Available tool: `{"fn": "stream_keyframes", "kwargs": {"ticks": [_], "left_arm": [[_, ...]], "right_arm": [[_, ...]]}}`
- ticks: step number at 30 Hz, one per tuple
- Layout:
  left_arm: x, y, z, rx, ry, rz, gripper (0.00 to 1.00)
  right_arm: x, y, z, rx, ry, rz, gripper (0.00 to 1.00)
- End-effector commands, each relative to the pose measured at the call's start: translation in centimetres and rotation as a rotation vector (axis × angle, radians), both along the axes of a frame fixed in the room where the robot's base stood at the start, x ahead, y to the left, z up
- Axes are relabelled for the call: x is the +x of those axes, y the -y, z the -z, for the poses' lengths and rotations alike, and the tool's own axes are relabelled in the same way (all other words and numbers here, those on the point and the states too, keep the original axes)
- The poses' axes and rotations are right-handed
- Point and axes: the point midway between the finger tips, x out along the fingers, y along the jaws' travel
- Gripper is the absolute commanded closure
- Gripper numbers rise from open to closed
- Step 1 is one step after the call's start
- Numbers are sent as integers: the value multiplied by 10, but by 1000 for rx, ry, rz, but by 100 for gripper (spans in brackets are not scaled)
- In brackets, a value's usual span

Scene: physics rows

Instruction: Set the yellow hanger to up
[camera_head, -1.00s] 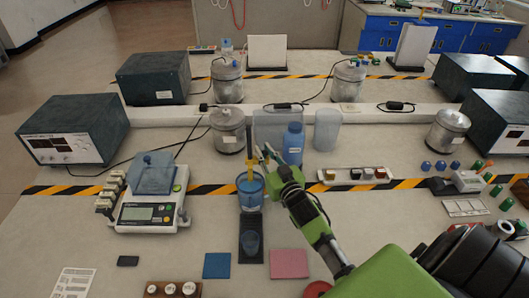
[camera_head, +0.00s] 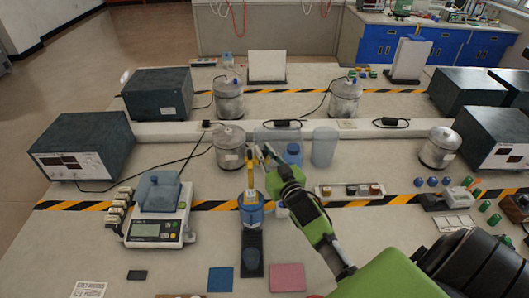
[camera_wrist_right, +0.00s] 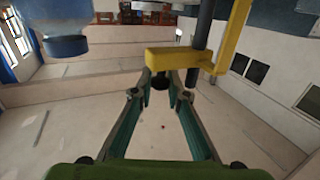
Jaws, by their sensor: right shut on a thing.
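In the right wrist view the yellow hanger (camera_wrist_right: 180,60) shows as a bent bar beside a dark rod (camera_wrist_right: 205,25). My right gripper (camera_head: 267,152) is at the hanger's upper part, just right of it. In the wrist view its fingertips (camera_wrist_right: 172,78) close together at the hanger's short arm and are shut on it. The exact contact is partly hidden. My left gripper is not in view.
A balance (camera_head: 158,229) is left of the beaker, and a rack of small blocks (camera_head: 350,191) is to the right. Blue (camera_head: 220,279) and pink (camera_head: 287,277) mats lie in front.

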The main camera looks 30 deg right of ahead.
Motion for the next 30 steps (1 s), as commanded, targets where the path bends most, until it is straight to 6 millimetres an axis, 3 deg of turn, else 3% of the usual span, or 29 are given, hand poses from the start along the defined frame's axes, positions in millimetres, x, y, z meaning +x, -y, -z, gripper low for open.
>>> {"fn": "stream_keyframes", "kwargs": {"ticks": [3,4,5,17,30], "left_arm": [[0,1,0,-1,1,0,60],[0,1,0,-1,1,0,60],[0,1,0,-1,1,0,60],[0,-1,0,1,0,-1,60],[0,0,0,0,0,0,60]], "right_arm": [[2,1,-8,-4,18,-1,100],[2,1,-8,-4,19,-1,83],[2,1,-9,-4,19,-1,79],[-9,-1,-3,-1,9,-1,79],[-89,-14,-4,-2,10,0,79]]}}
